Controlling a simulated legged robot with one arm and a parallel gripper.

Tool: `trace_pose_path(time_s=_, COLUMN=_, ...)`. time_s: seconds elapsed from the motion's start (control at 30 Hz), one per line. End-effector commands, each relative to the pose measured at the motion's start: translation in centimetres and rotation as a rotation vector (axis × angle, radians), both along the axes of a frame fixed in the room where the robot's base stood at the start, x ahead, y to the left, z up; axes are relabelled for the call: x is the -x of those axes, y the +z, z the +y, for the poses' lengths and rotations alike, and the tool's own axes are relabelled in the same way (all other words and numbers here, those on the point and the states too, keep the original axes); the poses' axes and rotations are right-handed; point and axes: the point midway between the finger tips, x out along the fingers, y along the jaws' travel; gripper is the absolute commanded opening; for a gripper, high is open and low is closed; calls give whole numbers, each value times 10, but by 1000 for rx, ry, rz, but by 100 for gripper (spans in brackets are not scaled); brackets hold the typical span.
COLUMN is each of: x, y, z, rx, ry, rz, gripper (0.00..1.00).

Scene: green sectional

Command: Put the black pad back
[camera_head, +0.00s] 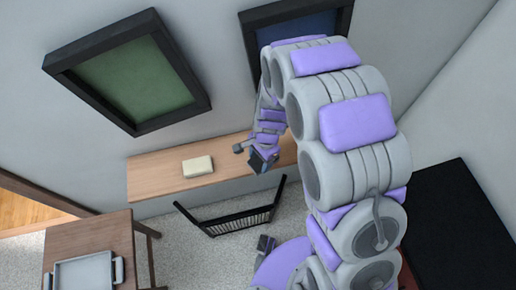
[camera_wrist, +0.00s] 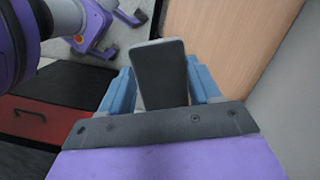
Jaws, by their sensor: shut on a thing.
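The black pad (camera_wrist: 160,75) is a dark rounded slab with a grey edge, between my gripper's two blue fingers in the wrist view. My gripper (camera_wrist: 162,88) is shut on it. In the head view my gripper (camera_head: 263,158) is in front of the wooden shelf (camera_head: 150,178) along the wall, near its right part. A dark shape at its tip is too small there to tell pad from finger. The shelf's wood also fills the upper right of the wrist view (camera_wrist: 230,40). I cannot tell whether the pad touches it.
A cream block (camera_head: 198,167) lies on the shelf. A black rack (camera_head: 235,221) stands on the carpet below. A grey tray (camera_head: 82,275) sits on a wooden table at lower left. A black-topped cabinet (camera_head: 465,215) is at right. Framed panels hang above the shelf.

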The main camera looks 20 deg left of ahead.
Motion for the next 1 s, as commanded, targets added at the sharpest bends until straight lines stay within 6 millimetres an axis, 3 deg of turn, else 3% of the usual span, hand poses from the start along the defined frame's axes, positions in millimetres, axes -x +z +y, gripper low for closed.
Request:
trace_pose_path(time_s=0.1, x=-25, y=-2, z=6, rx=-5, ry=0, rz=-6, gripper=38)
trace_pose_path(time_s=0.33, x=-51, y=-5, z=20, rx=-3, ry=-2, rz=-4, gripper=38)
trace_pose_path(time_s=0.53, x=-55, y=-11, z=25, rx=0, ry=0, rz=-2, gripper=38)
trace_pose_path(time_s=0.77, x=-55, y=-39, z=24, rx=0, ry=1, rz=-1, gripper=38)
trace_pose_path(time_s=1.0, x=-55, y=-39, z=20, rx=-3, ry=0, rz=-2, gripper=38)
